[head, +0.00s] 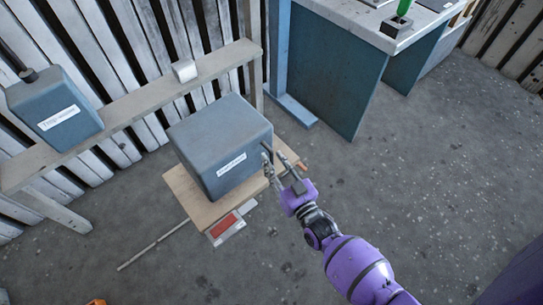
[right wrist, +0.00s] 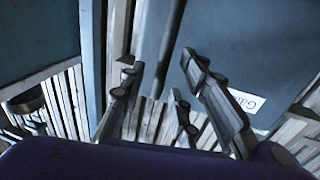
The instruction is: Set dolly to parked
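A low wooden dolly (head: 194,202) stands on the dark floor by the slatted wall, with a blue-grey labelled box (head: 218,140) on its deck. A red and white part (head: 230,226) shows at its front edge. My right gripper (head: 267,165) is beside the box's right side, above the dolly's right end. In the right wrist view its fingers (right wrist: 155,100) are apart. A dark rod (right wrist: 172,40) shows in line with the gap; I cannot tell whether it lies between the fingers. The labelled box (right wrist: 225,50) is at the right there. My left gripper is out of view.
A second blue-grey box (head: 55,110) and a small white block (head: 184,70) are on the wooden rail by the wall. A thin rod (head: 152,245) lies on the floor left of the dolly. A blue-sided bench (head: 325,75) stands behind. Floor to the right is clear.

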